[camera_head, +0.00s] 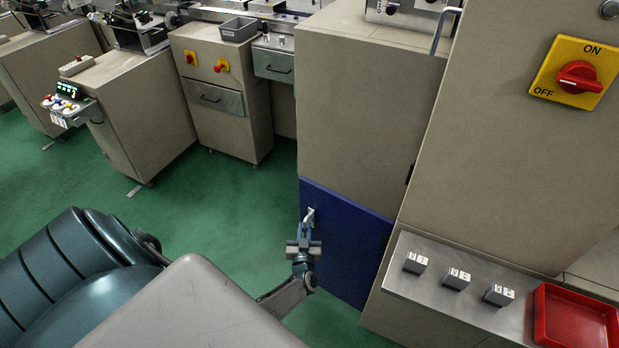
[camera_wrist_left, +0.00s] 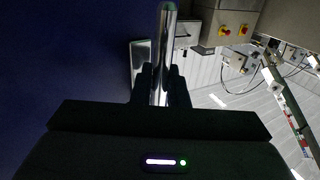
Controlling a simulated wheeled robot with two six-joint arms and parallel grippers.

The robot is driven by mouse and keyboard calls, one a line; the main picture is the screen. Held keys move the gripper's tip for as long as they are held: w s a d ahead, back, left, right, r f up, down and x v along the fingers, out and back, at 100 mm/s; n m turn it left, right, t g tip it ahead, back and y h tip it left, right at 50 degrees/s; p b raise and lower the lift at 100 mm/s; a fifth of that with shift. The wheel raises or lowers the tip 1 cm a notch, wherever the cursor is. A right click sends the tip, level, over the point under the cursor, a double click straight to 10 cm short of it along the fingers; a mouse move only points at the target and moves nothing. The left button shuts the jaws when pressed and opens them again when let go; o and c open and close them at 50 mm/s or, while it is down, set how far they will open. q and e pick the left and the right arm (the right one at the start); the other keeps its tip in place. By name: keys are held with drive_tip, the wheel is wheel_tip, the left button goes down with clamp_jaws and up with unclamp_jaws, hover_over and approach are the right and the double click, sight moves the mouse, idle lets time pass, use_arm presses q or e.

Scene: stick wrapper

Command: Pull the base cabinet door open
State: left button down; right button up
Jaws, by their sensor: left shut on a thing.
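The blue base cabinet door (camera_head: 352,238) is set low in the beige machine, left of the control ledge. A small metal handle (camera_head: 309,216) is at its upper left edge. My left gripper (camera_head: 306,236) is at this handle. In the left wrist view the shiny handle bar (camera_wrist_left: 166,50) runs between the two dark fingers of my left gripper (camera_wrist_left: 160,88), which are shut on it. The dark blue door face (camera_wrist_left: 70,60) fills the left of that view. I cannot tell whether the door stands slightly ajar. My right gripper is not in view.
A steel ledge (camera_head: 450,306) with several small labelled blocks and a red tray (camera_head: 575,318) juts out right of the door. A yellow ON/OFF switch (camera_head: 578,72) is above. Green floor (camera_head: 225,205) is free left of the door. Beige cabinets (camera_head: 225,90) stand behind.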

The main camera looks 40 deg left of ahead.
use_arm(q)
drive_tip(key=s+d+n+g+y+p, duration=0.3)
drive_tip(key=s+d+g+y, duration=0.1)
drive_tip(key=s, duration=0.7)
drive_tip(key=shift+d+n, duration=0.3)
drive_tip(key=shift+d, duration=0.5)
drive_tip(key=c, duration=1.5)
unclamp_jaws()
drive_tip(key=shift+b+v, duration=0.9)
drive_tip(key=shift+v, duration=4.5)
drive_tip(key=shift+w, duration=0.1)
